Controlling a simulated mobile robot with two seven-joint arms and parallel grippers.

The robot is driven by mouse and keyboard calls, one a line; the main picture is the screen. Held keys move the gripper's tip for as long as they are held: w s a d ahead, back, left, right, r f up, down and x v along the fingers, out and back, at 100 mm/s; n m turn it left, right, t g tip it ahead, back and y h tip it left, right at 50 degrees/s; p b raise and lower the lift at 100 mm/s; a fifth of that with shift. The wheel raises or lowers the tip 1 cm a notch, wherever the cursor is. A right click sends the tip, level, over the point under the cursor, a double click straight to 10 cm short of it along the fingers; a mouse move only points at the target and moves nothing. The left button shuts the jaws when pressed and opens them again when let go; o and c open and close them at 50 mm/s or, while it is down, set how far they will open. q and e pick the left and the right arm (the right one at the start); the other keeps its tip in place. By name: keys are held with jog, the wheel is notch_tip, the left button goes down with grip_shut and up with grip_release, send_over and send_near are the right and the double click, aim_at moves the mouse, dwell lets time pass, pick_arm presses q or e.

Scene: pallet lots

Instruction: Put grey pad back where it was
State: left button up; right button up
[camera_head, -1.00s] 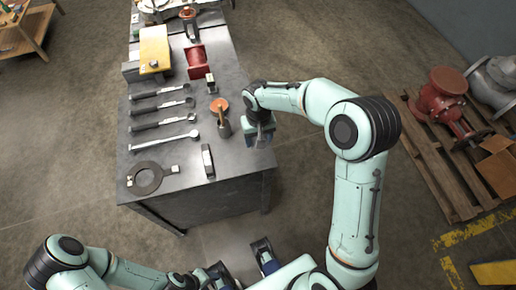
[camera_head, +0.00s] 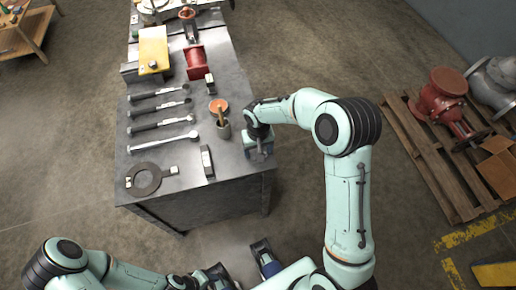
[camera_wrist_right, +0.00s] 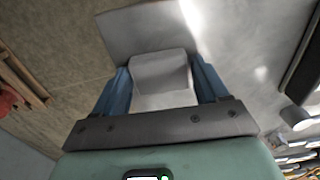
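My right gripper (camera_head: 260,152) is over the near right corner of the grey workbench (camera_head: 240,172). In the right wrist view its two blue fingers (camera_wrist_right: 163,88) sit against both sides of a grey block-like pad (camera_wrist_right: 160,72), and it is shut on it. The bench corner shows just beyond the pad; whether the pad touches the bench top cannot be told. In the head view the pad is mostly hidden by the gripper. My left gripper (camera_head: 240,268) is low at the bottom edge, its fingers apart and empty, away from the bench.
A pallet (camera_head: 440,170) with valves stands right.

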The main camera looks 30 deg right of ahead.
jog(key=shift+o, duration=0.6)
jog(key=shift+r, duration=0.1)
jog(key=shift+r, duration=0.3)
notch_tip(320, 180, up, 12)
jog(key=p, duration=0.1)
jog(key=shift+f+p, duration=0.15)
jog(key=shift+p, duration=0.15)
